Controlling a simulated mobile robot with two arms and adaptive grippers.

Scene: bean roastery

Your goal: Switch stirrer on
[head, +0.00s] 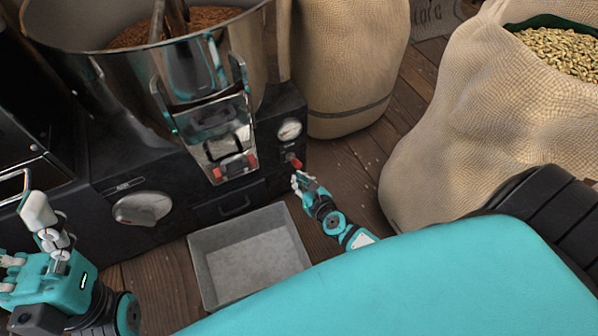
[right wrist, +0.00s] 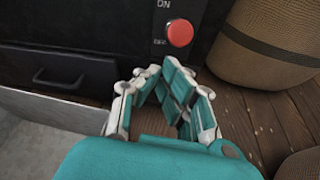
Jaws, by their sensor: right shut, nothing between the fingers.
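The roaster's stirrer arm (head: 157,20) stands in a steel drum (head: 110,66) of brown beans. A red knob or button (head: 294,162) sits on the black machine's front right, below a round gauge. In the right wrist view the red button (right wrist: 180,33) is on a plate marked "ON" above, with a lower label partly hidden. My right gripper (head: 298,180) is shut and empty, just below the button. In the wrist view my right gripper (right wrist: 152,72) shows its fingertips together, below and left of the button, apparently apart from it. My left gripper (head: 22,238) is open and empty at lower left.
A grey metal bin (head: 205,270) stands on the floor before the machine. A round dial (head: 141,208) and a drawer (head: 229,205) are on its front. Burlap sacks (head: 345,60) stand at the right. Wooden floor (head: 350,170) lies between.

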